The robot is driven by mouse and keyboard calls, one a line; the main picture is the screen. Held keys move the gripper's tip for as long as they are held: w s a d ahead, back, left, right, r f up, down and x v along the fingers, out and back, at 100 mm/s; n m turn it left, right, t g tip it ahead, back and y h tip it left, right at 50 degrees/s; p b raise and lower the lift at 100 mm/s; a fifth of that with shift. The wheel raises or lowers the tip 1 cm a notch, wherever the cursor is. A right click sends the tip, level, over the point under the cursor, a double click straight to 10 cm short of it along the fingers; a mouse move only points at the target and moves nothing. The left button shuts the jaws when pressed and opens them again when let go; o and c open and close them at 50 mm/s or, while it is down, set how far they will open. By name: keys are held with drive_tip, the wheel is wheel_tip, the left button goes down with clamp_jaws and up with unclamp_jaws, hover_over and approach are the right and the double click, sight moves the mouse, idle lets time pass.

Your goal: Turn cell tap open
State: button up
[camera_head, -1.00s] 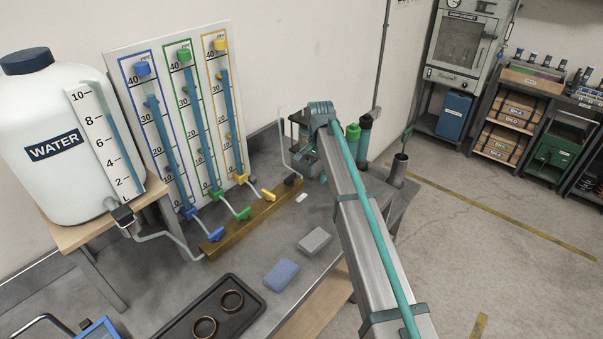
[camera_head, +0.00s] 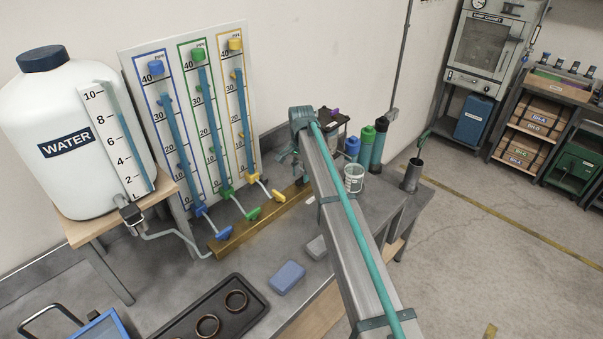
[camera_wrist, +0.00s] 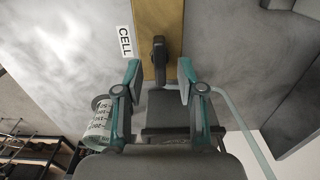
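The cell tap (camera_wrist: 159,48) shows in the wrist view as a dark handle on a brass-coloured bar (camera_wrist: 172,20), beside a white label reading CELL (camera_wrist: 124,42). My gripper (camera_wrist: 159,80) is open, its two teal fingertips on either side of the handle's near end, with gaps on both sides. I cannot tell how deep the handle sits between them. In the head view the bar (camera_head: 262,222) runs along the bench, and my arm hides most of its far right end. The gripper is small and partly hidden there, so contact cannot be told.
Blue (camera_head: 224,234), green (camera_head: 253,213) and yellow (camera_head: 279,196) taps stand along the bar below the tube panel. A graduated beaker (camera_head: 354,178) stands right of my arm, near capped bottles (camera_head: 379,146). The water tank (camera_head: 75,150) is at left. A black tray (camera_head: 178,322) lies in front.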

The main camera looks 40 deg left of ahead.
drive_tip(key=shift+f, duration=0.8)
drive_tip(key=shift+c, duration=0.3)
clamp_jaws()
